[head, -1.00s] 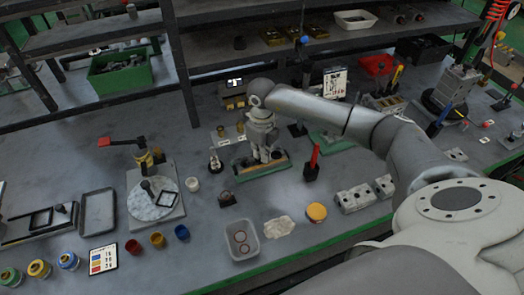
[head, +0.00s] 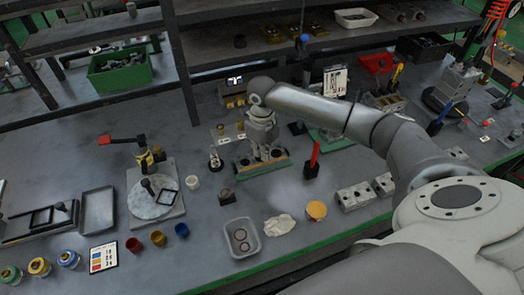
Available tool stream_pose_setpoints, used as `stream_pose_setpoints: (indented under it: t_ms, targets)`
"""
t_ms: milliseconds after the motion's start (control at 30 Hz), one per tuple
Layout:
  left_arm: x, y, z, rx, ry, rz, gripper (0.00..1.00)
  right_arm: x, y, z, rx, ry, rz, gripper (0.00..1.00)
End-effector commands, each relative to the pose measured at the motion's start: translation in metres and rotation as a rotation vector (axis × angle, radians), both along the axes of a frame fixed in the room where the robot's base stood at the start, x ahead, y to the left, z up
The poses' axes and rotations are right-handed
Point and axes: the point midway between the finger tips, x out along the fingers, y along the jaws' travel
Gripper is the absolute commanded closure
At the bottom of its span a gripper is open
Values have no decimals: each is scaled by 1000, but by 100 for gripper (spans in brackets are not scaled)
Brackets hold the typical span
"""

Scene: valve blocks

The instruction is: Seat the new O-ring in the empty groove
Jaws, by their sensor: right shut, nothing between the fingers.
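My right gripper (head: 266,157) points down over a dark block on a green-edged fixture (head: 247,173) in the middle of the bench. Its fingers are shut with nothing seen between them. The gripper and wrist cover part of the block, and I cannot make out the groove or whether a ring sits in it. A clear-walled grey tray (head: 231,252) near the front edge holds thin dark rings (head: 240,234). My left gripper is not in view.
A red-handled tool (head: 314,158) stands upright right of the fixture. Grey metal blocks (head: 355,196), a crumpled cloth (head: 279,225) and a round yellow-rimmed tin (head: 316,210) lie toward the front. A round plate stand (head: 152,205) is at left. Shelves (head: 250,55) rise behind.

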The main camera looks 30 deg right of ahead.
Motion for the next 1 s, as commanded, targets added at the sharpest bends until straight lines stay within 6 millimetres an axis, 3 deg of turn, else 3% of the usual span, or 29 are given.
stream_pose_setpoints:
  t_ms: [1000]
  targets:
    - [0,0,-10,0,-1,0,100,0,0,-13,0,0,0,100]
